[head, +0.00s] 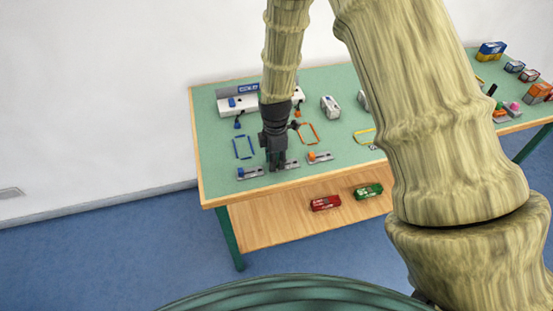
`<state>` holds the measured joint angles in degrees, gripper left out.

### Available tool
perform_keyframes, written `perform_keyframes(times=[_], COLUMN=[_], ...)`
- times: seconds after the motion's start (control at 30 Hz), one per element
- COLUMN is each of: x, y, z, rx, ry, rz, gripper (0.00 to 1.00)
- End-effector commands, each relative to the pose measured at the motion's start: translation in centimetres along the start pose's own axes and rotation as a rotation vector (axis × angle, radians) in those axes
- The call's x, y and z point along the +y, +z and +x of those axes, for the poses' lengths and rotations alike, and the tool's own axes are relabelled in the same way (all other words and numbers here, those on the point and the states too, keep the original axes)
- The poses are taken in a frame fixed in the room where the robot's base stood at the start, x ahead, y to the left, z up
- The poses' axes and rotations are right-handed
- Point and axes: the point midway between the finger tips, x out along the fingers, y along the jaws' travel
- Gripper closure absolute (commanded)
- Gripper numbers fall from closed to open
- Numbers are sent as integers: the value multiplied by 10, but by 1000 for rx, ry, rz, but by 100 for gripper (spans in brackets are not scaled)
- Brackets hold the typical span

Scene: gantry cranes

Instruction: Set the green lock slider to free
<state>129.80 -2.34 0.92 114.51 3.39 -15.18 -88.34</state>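Three small grey slider plates lie in a row near the front edge of the green-topped table. The left plate (250,174) has a blue knob at its left end. The right plate (320,158) has an orange knob. The middle plate (291,164) is partly covered by my gripper (277,165), and no green knob shows on it; I cannot tell its position. My gripper points down with its fingertips at or just above the middle plate. The fingers are too small and dark to tell whether they are open or touching anything.
The table (208,178) has a blue outline (243,147), an orange outline (309,133) and a yellow outline (366,136). A white-and-grey unit (230,104) stands behind. A red vehicle (325,203) and a green vehicle (368,191) rest on the lower shelf. Several toy blocks stand far right.

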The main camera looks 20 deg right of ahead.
Motion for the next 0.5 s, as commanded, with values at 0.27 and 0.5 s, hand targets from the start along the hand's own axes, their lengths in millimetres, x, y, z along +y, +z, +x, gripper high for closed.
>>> perform_keyframes(times=[0.27,0.5], x=[-1,0], y=[2,2], z=[0,-7], rx=[-1,-1], ry=[-1,0], rz=[2,3], gripper=[59,59])
